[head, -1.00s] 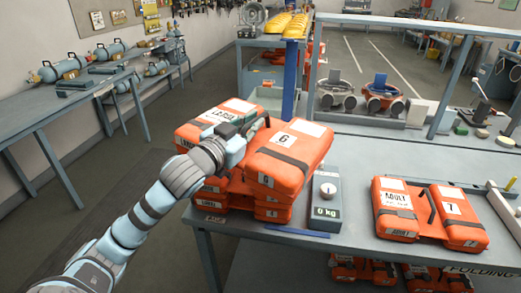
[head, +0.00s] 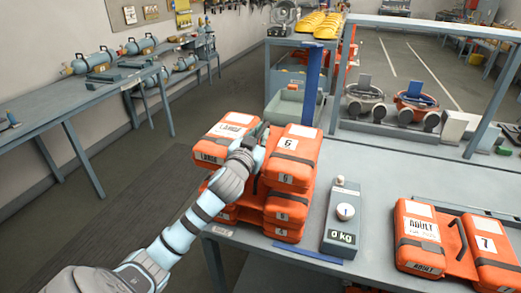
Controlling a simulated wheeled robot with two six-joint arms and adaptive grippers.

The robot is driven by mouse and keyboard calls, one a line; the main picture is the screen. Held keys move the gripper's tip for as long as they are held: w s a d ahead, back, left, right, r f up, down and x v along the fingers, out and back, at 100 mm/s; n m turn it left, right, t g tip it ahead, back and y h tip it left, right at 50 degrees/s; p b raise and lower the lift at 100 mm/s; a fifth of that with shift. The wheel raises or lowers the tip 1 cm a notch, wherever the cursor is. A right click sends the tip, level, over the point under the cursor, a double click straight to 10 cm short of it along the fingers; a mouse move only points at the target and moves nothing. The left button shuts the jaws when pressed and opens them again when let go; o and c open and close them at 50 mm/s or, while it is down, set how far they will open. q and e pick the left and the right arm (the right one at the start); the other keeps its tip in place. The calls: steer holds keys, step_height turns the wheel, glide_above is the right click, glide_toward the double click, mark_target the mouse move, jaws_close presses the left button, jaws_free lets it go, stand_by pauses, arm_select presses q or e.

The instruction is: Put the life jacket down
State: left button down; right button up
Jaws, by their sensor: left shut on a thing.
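My left gripper (head: 258,137) is shut on an orange life jacket (head: 292,155) labelled 6, between its two padded halves. The other half of this jacket (head: 221,148) carries a white label that is partly readable. The jacket is at the top of a stack of orange life jackets (head: 287,212) at the table's left end. It lies level over the stack and looks in line with it; I cannot tell whether its full weight rests there. My arm hides part of the stack's left side. My right gripper is not in view.
A grey scale (head: 343,220) reading 0 kg stands right of the stack. Another life jacket (head: 418,240), marked ADULT and 7, lies on the table (head: 375,262) at the right. A blue strip (head: 288,256) lies along the front edge. Masks (head: 417,108) stand behind.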

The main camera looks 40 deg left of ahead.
arm_select(q)
step_height(320, 180, down, 3)
steer(key=shift+s+f+b, duration=0.1)
steer(key=shift+f+b, duration=0.1)
steer(key=shift+b, duration=0.15)
steer(key=shift+s+f, duration=0.1)
steer(key=shift+f, duration=0.15)
steer(key=shift+s+r, duration=0.1)
steer(key=shift+f+b, duration=0.4)
steer(key=shift+f, duration=0.2)
steer(key=c, duration=1.7)
jaws_free()
